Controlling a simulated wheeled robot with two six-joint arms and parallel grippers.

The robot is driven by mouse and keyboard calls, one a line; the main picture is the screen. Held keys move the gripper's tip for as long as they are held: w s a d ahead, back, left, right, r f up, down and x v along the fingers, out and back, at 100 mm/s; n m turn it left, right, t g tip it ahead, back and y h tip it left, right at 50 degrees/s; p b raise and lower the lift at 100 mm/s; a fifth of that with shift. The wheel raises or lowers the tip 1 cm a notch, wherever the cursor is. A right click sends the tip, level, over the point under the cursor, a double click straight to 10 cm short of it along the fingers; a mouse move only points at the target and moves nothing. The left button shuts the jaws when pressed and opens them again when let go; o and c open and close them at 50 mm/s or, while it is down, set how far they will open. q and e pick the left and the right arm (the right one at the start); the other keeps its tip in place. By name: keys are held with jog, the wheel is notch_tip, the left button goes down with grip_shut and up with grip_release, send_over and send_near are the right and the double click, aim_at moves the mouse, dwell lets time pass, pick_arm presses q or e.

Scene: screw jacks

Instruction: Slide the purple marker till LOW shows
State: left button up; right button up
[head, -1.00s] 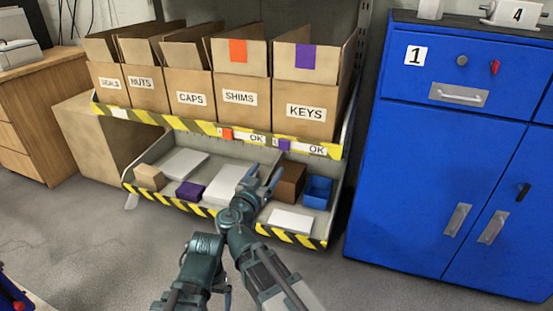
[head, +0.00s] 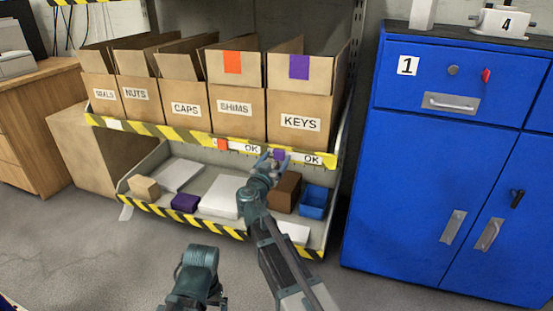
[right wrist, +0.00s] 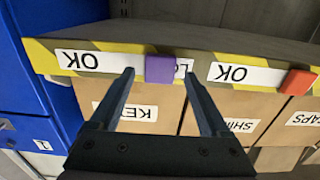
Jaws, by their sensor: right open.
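The purple marker (head: 279,154) sits on the striped shelf edge below the KEYS box. In the upside-down right wrist view the purple marker (right wrist: 160,69) is between the fingertips of my right gripper (right wrist: 158,76), with gaps on both sides. My right gripper (head: 270,160) is open at the shelf edge. A white OK label (head: 311,159) shows to the right of the marker in the head view. On the marker's other side, a small strip of white label (right wrist: 184,67) shows in the wrist view, with partly hidden letters.
An orange marker (head: 222,144) and a second OK label (head: 250,148) are on the same edge, to the left. The KEYS box (head: 300,110) stands above. The lower shelf holds a brown box (head: 287,190) and a blue bin (head: 314,202). A blue cabinet (head: 430,150) stands right.

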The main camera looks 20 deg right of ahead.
jog(key=shift+w+d, duration=0.3)
jog(key=shift+w, duration=0.05)
grip_shut()
dwell(0.3)
dwell(1.0)
